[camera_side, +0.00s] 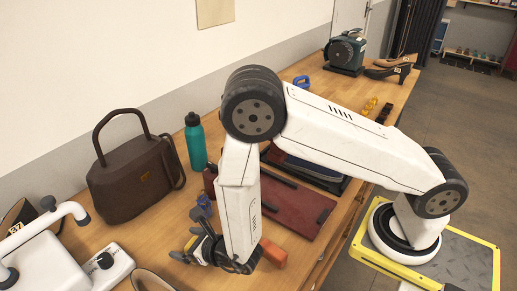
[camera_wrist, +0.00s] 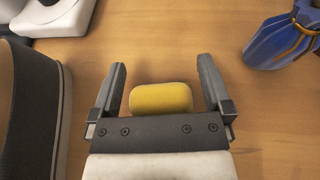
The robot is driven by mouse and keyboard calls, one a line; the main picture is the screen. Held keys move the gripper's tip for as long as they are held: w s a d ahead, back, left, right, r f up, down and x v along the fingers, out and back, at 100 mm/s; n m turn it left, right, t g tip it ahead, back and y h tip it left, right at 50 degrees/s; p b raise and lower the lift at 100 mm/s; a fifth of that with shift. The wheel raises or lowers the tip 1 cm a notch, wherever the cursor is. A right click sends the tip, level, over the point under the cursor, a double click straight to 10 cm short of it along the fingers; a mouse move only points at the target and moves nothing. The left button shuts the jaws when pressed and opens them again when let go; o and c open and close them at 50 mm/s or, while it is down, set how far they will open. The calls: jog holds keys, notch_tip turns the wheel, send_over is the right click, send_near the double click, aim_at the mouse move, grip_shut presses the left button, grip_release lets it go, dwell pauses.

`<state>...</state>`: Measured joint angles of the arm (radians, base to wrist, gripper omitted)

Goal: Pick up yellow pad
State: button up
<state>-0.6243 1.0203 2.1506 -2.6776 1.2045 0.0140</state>
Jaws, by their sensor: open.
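A yellow pad (camera_wrist: 161,97) lies on the wooden table in the wrist view, a rounded oblong block. It sits between the two fingers of my gripper (camera_wrist: 161,82), with a gap on each side. The near edge of the pad is hidden behind my gripper's dark palm. My gripper is open and holds nothing. In the side view my gripper (camera_side: 187,252) is low over the front of the table, pointing left. I cannot make out the pad there.
A blue object with an orange cord (camera_wrist: 285,38) lies right of my gripper. A dark shoe-like object (camera_wrist: 35,115) is close on the left. An orange block (camera_side: 273,252), brown handbag (camera_side: 130,183), teal bottle (camera_side: 196,145) and dark red board (camera_side: 290,203) share the table.

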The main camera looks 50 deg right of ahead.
jog(key=c, duration=1.2)
jog(key=shift+o, duration=0.2)
jog(key=shift+r, duration=0.15)
notch_tip(320, 180, up, 10)
dwell(0.8)
